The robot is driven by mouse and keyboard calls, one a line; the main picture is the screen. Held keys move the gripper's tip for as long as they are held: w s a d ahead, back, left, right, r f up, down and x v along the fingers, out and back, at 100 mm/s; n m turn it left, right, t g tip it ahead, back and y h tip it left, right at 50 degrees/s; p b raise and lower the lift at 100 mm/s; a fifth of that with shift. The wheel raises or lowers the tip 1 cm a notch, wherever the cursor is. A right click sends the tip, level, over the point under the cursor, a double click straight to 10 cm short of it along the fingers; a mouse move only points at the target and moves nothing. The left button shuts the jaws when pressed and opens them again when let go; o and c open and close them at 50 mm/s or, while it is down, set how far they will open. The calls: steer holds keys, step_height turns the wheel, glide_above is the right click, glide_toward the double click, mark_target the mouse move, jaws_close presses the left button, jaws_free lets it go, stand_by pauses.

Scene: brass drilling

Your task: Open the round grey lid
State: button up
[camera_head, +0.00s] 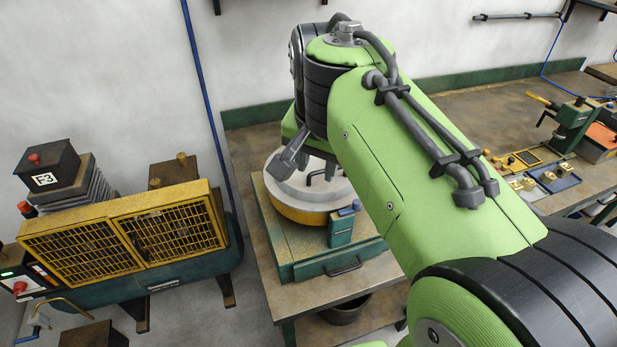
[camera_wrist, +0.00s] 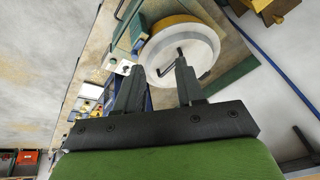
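The round grey lid (camera_head: 298,194) lies on a round yellow-sided vessel (camera_head: 297,213) on a green machine base, and looks closed. In the wrist view the lid (camera_wrist: 198,42) is a pale disc with a dark bent handle (camera_wrist: 203,73). In the head view the handle is partly hidden by my arm. My gripper (camera_wrist: 158,66) has its two fingers apart with nothing between them. The right finger overlaps the handle in the wrist view; I cannot tell whether they touch.
A compressor with a yellow grille (camera_head: 122,240) stands at the left. A small green box with a blue knob (camera_head: 341,228) sits at the vessel's front right. A green vise (camera_head: 573,125) and small brass parts are on the bench at right. A blue pipe (camera_head: 204,90) runs down the wall.

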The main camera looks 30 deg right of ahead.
steer(key=shift+s+a+f+n, duration=0.25)
steer(key=shift+s+a+n, duration=0.35)
steer(key=shift+s, duration=0.2)
